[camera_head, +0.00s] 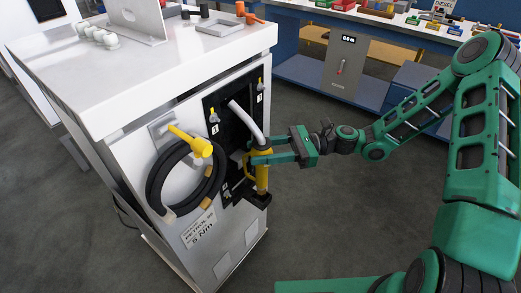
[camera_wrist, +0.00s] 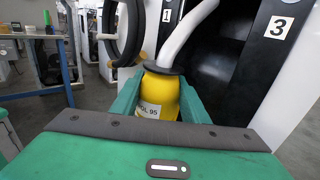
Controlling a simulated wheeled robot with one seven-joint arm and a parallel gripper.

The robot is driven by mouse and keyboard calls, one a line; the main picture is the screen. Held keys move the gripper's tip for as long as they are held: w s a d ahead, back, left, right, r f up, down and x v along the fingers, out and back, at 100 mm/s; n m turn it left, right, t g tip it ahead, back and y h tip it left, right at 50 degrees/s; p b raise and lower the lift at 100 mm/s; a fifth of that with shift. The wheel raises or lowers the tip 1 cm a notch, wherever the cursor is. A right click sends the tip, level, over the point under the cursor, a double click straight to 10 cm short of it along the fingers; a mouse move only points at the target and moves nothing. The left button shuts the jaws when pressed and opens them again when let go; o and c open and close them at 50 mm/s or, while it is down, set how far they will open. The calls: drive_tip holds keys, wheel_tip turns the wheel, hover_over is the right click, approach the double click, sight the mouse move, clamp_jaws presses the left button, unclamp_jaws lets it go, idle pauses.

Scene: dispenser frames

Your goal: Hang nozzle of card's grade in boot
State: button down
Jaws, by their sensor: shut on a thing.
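My gripper (camera_head: 262,158) is shut on a yellow nozzle (camera_head: 262,178) in front of the dispenser cabinet. The nozzle stands nearly upright, its pale grey spout (camera_head: 245,120) pointing up and to the left. In the wrist view the nozzle (camera_wrist: 160,92) sits between the fingers, with a label partly reading "OL 95". The black boot panel (camera_head: 213,108) is behind it, with number plates 1 (camera_wrist: 167,15) and 3 (camera_wrist: 279,27). Whether the spout touches the panel is unclear. A white card (camera_head: 199,229) on the cabinet reads "PETROL" and "5 Nm"; its grade number is too small to read.
A coiled black hose (camera_head: 160,175) and a yellow-handled part (camera_head: 195,143) are on the cabinet's left. The white cabinet top (camera_head: 150,70) holds a bracket and small parts. A blue bench (camera_head: 310,75) stands behind.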

drive_tip(key=shift+f, duration=2.55)
drive_tip(key=c, duration=1)
unclamp_jaws()
drive_tip(key=shift+d+f, duration=0.1)
drive_tip(key=shift+f, duration=0.05)
drive_tip(key=d, duration=0.3)
drive_tip(key=w+d, duration=0.1)
drive_tip(key=d, duration=0.3)
drive_tip(key=w+d, duration=0.1)
drive_tip(key=d, duration=0.2)
drive_tip(key=shift+d, duration=0.25)
